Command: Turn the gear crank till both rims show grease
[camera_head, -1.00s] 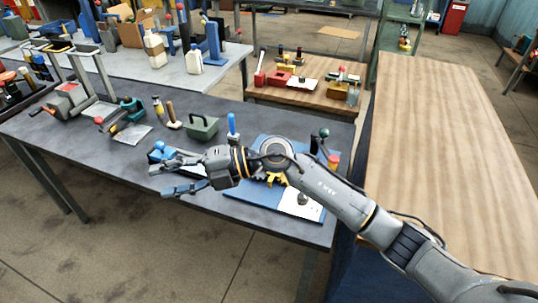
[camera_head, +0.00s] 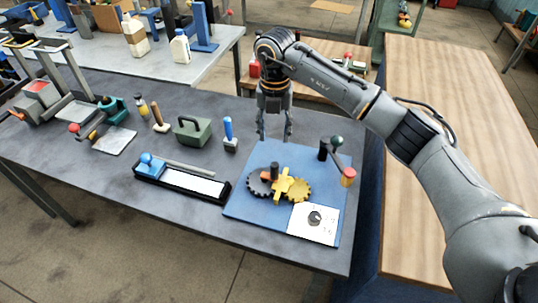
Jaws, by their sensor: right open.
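A blue board (camera_head: 245,205) lies on the right end of the grey workbench. On it, a black toothed gear (camera_head: 253,187) sits at the left, beside a yellow gear (camera_head: 302,191). A yellow bracket (camera_head: 281,186) stands between them. A lever with a dark green ball knob (camera_head: 336,141), probably the crank, rises at the board's far right. My right gripper (camera_head: 274,138) points down over the board's far edge, apart from the gears and the knob, with its fingers spread and empty. Grease on the rims is too small to tell. My left gripper is not in view.
A black tray with a blue-handled tool (camera_head: 150,166), a blue-handled tool (camera_head: 228,130) and a green box (camera_head: 193,131) stand left.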

